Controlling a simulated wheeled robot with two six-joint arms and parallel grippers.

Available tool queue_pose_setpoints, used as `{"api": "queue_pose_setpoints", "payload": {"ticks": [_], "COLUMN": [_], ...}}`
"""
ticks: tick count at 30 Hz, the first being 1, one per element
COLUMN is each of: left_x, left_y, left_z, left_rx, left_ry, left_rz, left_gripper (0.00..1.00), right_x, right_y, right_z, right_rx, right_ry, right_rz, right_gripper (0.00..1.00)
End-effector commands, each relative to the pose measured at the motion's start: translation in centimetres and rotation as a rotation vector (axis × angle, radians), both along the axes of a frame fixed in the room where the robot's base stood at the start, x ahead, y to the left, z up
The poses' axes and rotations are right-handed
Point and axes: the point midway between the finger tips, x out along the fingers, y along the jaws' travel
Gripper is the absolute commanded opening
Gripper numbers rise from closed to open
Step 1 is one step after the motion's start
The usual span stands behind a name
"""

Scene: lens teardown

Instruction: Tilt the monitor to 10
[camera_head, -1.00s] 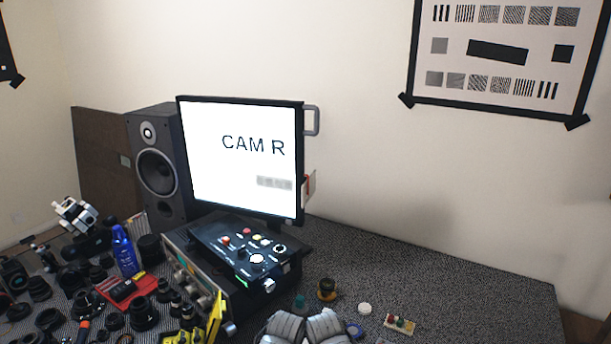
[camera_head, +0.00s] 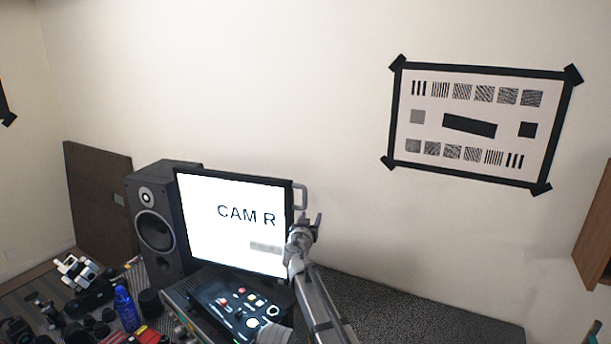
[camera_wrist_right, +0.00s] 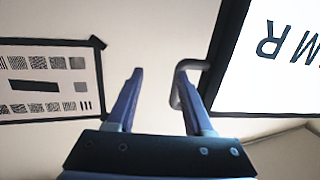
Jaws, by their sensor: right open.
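The monitor (camera_head: 228,235) stands on the bench with a lit white screen reading "CAM R". A grey loop handle (camera_head: 301,196) sticks out from its upper right edge. My right gripper (camera_head: 305,220) is at the monitor's right edge, just below the handle in the picture. In the right wrist view my right gripper (camera_wrist_right: 160,76) is open, its fingers apart. The handle (camera_wrist_right: 176,97) overlaps the right-hand finger there; I cannot tell whether they touch. The screen (camera_wrist_right: 262,75) fills that view's upper right. No tilt scale is readable. My left gripper is out of view.
A black speaker (camera_head: 157,230) stands close left of the monitor. A control panel (camera_head: 235,305) lies in front of it. Lenses and a blue bottle (camera_head: 126,309) crowd the lower left. A test chart (camera_head: 478,125) hangs on the wall. The bench right of my arm (camera_head: 410,310) looks clear.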

Motion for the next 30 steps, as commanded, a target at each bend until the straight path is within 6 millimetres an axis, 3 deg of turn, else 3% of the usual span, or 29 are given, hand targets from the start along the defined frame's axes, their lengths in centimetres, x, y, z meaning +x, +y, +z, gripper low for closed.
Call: {"api": "queue_pose_setpoints", "payload": {"ticks": [1, 6, 17, 30], "left_x": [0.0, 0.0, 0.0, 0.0], "left_y": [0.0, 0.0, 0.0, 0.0], "left_z": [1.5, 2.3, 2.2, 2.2], "left_rx": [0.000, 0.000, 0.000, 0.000], "left_ry": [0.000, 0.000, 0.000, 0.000], "left_rz": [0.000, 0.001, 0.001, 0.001], "left_gripper": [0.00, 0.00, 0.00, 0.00], "right_x": [1.5, 3.0, 4.0, 10.1], "right_y": [0.8, 2.1, 2.2, 1.4], "right_z": [2.0, 3.7, 3.7, 3.7], "right_rx": [0.003, 0.013, 0.013, 0.013], "right_ry": [-0.024, -0.066, -0.071, -0.070], "right_rz": [0.029, 0.093, 0.101, 0.101], "right_gripper": [0.52, 0.52, 0.52, 0.52]}}
